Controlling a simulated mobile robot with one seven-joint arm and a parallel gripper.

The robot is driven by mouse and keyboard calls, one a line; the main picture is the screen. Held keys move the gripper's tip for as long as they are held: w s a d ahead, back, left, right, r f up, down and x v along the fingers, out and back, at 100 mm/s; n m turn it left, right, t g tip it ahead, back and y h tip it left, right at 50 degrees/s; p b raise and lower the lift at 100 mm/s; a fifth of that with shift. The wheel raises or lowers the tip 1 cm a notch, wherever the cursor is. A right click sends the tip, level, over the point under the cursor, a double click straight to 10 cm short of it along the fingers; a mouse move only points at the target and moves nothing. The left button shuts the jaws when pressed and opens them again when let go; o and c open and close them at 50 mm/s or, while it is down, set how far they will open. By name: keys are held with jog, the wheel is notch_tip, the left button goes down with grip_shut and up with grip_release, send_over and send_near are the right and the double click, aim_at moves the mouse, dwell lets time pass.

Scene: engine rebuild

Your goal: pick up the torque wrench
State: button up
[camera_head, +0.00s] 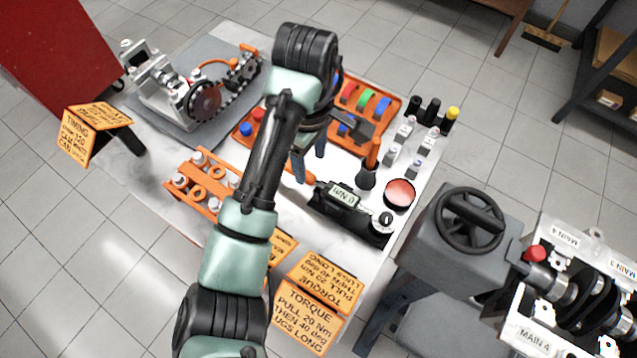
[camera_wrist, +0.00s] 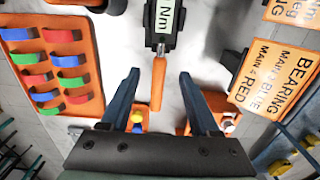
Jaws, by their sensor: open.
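The torque wrench (camera_head: 345,196) lies on the white table, with a dark body, a "0 Nm" display and an orange handle. In the wrist view its orange handle (camera_wrist: 158,85) points toward my gripper (camera_wrist: 159,76), and part of the display end is cut off at the top edge. My gripper is open, its two dark blue fingers apart on either side of the handle's line. In the head view my gripper (camera_head: 309,166) is beside the handle end, partly hidden by my arm. Contact with the handle cannot be told.
An orange tray (camera_wrist: 98,101) of coloured shells lies to the left in the wrist view. A red round button (camera_head: 399,193) and an upright orange-handled tool (camera_head: 373,152) stand near the wrench. Orange sign cards (camera_head: 308,318) line the front edge. A metal engine part (camera_head: 165,85) stands at the far left.

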aim_at(311, 176)
jog(key=shift+w+f, duration=0.1)
jog(key=shift+f, duration=1.5)
notch_tip(311, 176, down, 4)
jog(key=shift+f, duration=0.2)
grip_shut()
